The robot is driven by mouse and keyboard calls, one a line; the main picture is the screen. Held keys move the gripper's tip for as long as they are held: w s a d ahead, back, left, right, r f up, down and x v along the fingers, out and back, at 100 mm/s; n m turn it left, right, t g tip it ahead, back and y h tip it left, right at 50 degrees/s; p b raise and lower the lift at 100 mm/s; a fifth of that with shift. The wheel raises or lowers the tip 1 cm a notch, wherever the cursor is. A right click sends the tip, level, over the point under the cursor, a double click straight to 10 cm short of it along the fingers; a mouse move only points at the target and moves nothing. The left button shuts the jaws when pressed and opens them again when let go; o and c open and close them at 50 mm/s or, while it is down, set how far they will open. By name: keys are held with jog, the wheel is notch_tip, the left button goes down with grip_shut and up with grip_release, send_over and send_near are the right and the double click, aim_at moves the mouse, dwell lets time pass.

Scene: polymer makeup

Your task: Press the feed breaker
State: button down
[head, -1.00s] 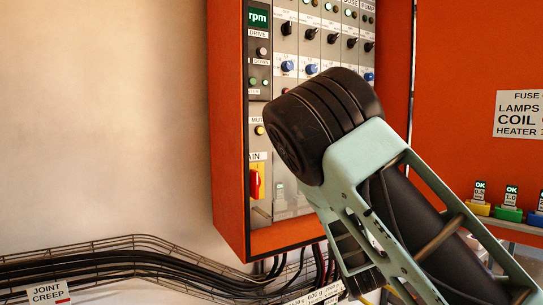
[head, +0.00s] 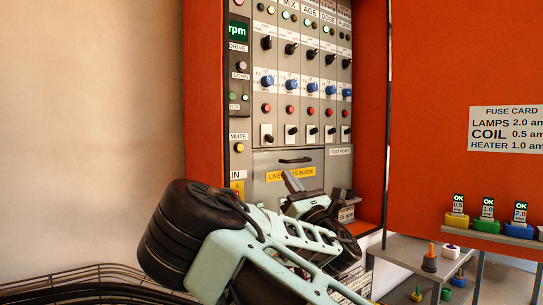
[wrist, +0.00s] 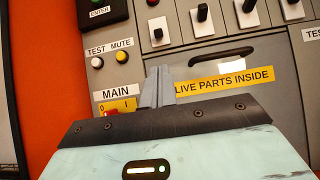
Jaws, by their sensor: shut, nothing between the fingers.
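The orange cabinet's grey control panel (head: 330,62) has several columns of lamps, black levers, blue knobs (head: 267,82), red buttons (head: 266,108) and lower black toggles on white plates (head: 266,134). I cannot read a label saying feed, so I cannot tell which control is the feed breaker. My gripper (head: 292,182) is shut and empty in front of the lower panel cover (head: 270,162), below the toggle row. In the wrist view its fingers (wrist: 158,85) point up beside the yellow live-parts label (wrist: 222,80), below the toggles (wrist: 202,14). Contact cannot be told.
The red and yellow main switch (wrist: 115,108) is just left of my fingers in the wrist view, with the yellow mute button (wrist: 121,57) above. An open orange door (head: 440,60) and a shelf with small coloured blocks (head: 487,225) are at right.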

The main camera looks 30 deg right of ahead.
jog(key=p, duration=0.5)
send_near(266, 145)
jog(key=x, duration=0.5)
jog(key=shift+r, duration=0.3)
jog(key=shift+w+r, duration=0.2)
jog(key=shift+w, duration=0.3)
jog(key=shift+p, duration=0.3)
